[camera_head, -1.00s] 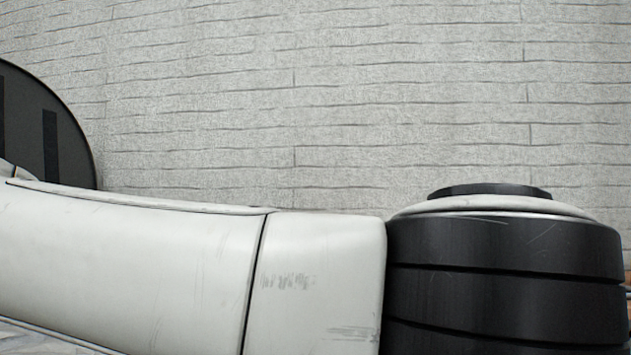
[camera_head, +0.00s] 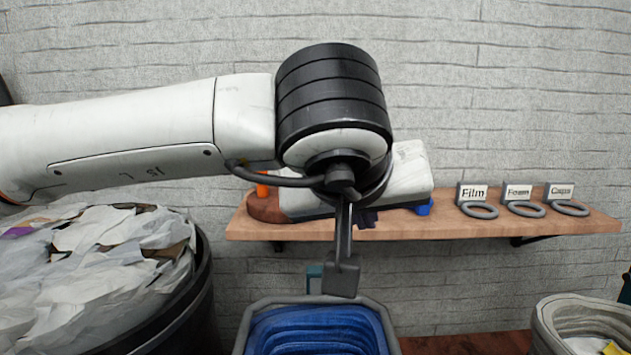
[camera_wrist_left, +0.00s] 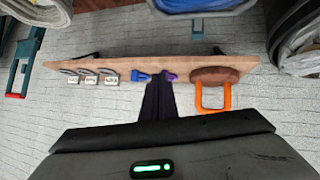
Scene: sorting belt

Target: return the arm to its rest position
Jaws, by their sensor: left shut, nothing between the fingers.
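My left arm reaches in from the left in the head view, across the front of the shelf. My right gripper is in neither view.
A wooden shelf (camera_head: 480,231) on the wall holds signs reading Film (camera_head: 473,195), Foam (camera_head: 517,194) and Caps (camera_head: 560,193), each with a grey ring. A blue-lined bin (camera_head: 258,308) stands below. A paper-filled black bin (camera_head: 205,290) is left, a pale bin (camera_head: 545,322) right.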

